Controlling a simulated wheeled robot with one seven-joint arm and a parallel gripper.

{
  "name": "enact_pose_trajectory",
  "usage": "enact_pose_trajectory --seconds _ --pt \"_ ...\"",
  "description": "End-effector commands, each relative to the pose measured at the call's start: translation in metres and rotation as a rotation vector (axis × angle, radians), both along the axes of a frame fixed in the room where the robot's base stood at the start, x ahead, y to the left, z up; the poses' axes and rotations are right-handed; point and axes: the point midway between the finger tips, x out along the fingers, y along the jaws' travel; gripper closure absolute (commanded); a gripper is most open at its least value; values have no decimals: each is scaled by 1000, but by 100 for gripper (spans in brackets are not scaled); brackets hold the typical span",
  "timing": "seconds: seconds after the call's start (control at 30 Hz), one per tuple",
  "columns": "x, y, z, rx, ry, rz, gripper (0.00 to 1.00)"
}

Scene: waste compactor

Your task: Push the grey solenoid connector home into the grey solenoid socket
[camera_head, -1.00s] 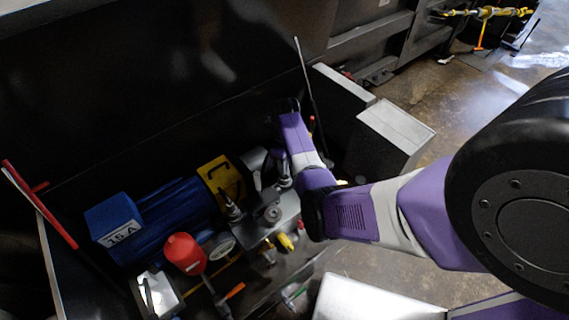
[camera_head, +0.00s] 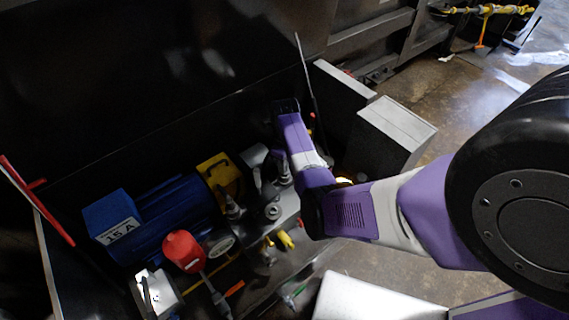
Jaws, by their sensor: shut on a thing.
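My gripper (camera_head: 284,172) is small and partly hidden behind my purple and white forearm. It is at the right end of the hydraulic power unit, above the grey manifold block (camera_head: 286,205). It is shut on the grey solenoid connector, which is too small and dark to make out clearly. The grey solenoid socket cannot be told apart among the grey fittings beside the gripper. I cannot tell whether connector and socket touch.
A blue motor (camera_head: 180,212) with a blue box marked "15 A" (camera_head: 110,215), a yellow bracket (camera_head: 220,178), a red funnel-shaped part (camera_head: 183,250) and a gauge (camera_head: 219,243) crowd the left. Grey boxes (camera_head: 397,130) stand right of my gripper. A dark wall (camera_head: 150,80) rises behind.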

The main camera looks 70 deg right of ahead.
Motion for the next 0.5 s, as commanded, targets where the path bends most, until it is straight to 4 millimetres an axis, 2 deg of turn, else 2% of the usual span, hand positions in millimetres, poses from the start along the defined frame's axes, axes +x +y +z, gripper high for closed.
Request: enact_pose_trajectory --seconds 0.5 --pt "0 0 -10 0 0 0 100"
